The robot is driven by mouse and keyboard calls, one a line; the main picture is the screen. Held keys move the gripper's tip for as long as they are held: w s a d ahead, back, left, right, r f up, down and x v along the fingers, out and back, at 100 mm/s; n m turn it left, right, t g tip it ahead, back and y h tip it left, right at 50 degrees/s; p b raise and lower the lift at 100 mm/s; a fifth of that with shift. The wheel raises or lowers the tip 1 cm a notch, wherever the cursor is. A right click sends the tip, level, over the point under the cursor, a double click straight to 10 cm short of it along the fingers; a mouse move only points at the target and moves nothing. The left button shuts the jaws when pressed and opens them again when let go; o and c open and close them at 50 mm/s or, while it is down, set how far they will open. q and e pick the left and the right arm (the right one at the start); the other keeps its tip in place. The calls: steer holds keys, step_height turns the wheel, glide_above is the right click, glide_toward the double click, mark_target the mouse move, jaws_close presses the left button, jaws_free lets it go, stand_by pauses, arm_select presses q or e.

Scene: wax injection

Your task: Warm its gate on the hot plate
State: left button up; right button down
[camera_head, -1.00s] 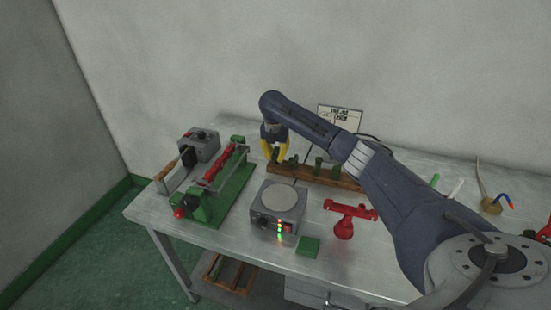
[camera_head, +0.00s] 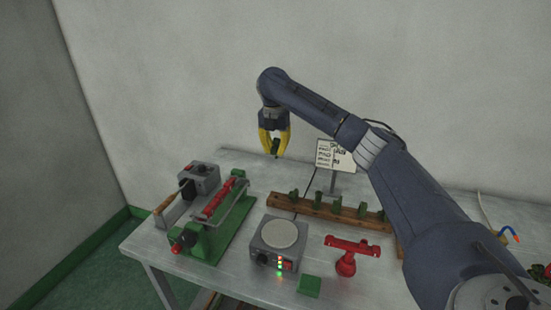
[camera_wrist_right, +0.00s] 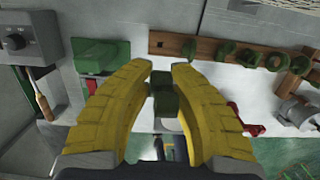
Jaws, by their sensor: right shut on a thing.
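My right gripper (camera_head: 275,152) is shut on a small dark green piece (camera_head: 276,146) and holds it in the air above the back of the table. In the right wrist view the green piece (camera_wrist_right: 165,97) sits between the yellow fingers (camera_wrist_right: 164,85); its gate cannot be told apart. The hot plate (camera_head: 279,234) is a grey box with a round pale top and lit indicators on its front. Its top is bare, and my gripper is behind and well above it. My left gripper is not in view.
A wooden rack (camera_head: 275,201) with several green pieces stands at the back. Left of the hot plate is a green fixture (camera_head: 213,241) with red parts. A red stand (camera_head: 346,262) and a green block (camera_head: 309,286) are to the right. A sign (camera_head: 335,154) stands behind.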

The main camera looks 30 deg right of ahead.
steer(key=shift+s+d, duration=0.1)
steer(key=shift+d, duration=0.05)
step_height(320, 180, down, 2)
steer(key=s, duration=0.2)
steer(key=n, duration=0.9)
glide_toward(278, 230)
steer(key=shift+w+d+f, duration=0.1)
steer(key=shift+d, duration=0.05)
steer(key=shift+f, duration=2.4)
steer(key=shift+f, duration=0.65)
stand_by(0.4)
steer(key=shift+r, duration=3.05)
